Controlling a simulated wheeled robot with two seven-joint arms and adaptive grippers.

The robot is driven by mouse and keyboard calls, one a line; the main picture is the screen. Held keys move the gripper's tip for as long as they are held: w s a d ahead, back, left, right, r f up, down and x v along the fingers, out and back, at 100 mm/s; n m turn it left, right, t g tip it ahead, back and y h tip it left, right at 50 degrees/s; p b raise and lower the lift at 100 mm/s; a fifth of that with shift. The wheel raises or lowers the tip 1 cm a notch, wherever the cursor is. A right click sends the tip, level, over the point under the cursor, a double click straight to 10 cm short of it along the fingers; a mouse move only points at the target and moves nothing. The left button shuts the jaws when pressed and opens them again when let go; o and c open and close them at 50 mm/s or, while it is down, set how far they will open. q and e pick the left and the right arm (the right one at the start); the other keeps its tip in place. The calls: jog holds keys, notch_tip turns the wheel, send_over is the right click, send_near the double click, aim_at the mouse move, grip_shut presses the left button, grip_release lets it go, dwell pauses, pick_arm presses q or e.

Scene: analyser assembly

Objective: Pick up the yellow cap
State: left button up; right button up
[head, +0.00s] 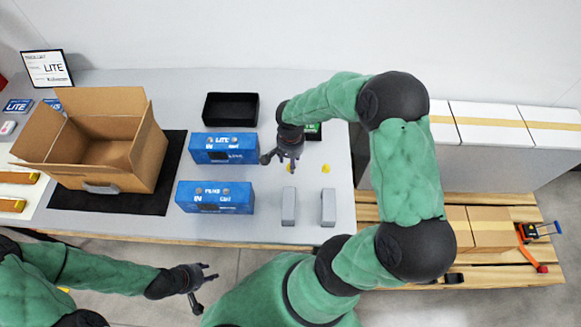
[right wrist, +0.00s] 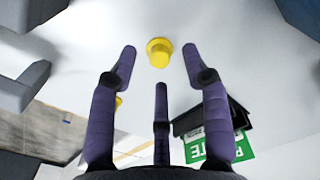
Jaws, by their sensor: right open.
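Two yellow caps lie on the table. One yellow cap (head: 290,169) is just below my right gripper (head: 284,159) in the head view and partly hidden by it. In the right wrist view this cap (right wrist: 159,53) sits beyond the fingertips, centred between the spread fingers of the right gripper (right wrist: 160,65). The right gripper is open and empty. The other yellow cap (head: 326,169) lies to the right; in the right wrist view it (right wrist: 119,101) is partly behind the left finger. My left gripper (head: 203,278) is open and empty, low in front of the table.
Two grey blocks (head: 288,206) (head: 328,207) stand in front of the caps. Two blue boxes (head: 224,148) (head: 215,197) stand left of them. A black tray (head: 231,95), a green-labelled box (head: 313,131) and an open cardboard box (head: 157,158) are also on the table.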

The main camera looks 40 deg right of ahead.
notch_tip(320, 180, down, 2)
jog(key=shift+f, duration=0.1)
jog(key=c, duration=0.8)
